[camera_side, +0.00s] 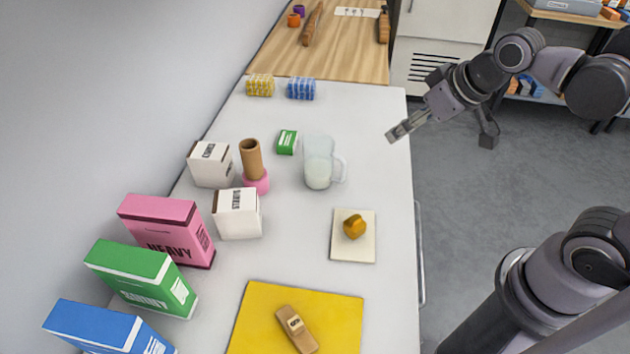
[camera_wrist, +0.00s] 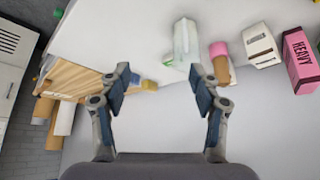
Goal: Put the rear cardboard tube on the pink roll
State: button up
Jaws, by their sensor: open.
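A brown cardboard tube (camera_side: 252,160) stands upright at the pink roll (camera_side: 262,186) in the side view. Its lower end overlaps the roll; whether it rests on it or just behind it I cannot tell for sure. In the wrist view the tube (camera_wrist: 223,72) and the pink roll (camera_wrist: 219,49) also meet, right of the fingers. I make out only one cardboard tube on the white table. My gripper (camera_side: 391,137) is above the table's right edge, well away from the tube. In the wrist view my gripper (camera_wrist: 160,82) is open, with nothing between its fingers.
A glass mug (camera_side: 319,165) stands right of the tube. White boxes (camera_side: 209,165) (camera_side: 238,214) flank the tube, and a small green box (camera_side: 287,142) lies behind. A cream pad (camera_side: 366,248) holds an orange lump. The table's right side is fairly clear.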

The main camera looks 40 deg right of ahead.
jog(key=shift+m+t+h, duration=0.3)
jog(key=shift+m, duration=0.2)
jog(key=s+d+f, duration=0.2)
jog(key=s, duration=0.1)
jog(key=shift+s+d+f, duration=0.1)
jog(key=shift+s+f, duration=0.15)
jog(key=shift+f, duration=0.05)
dwell(0.7)
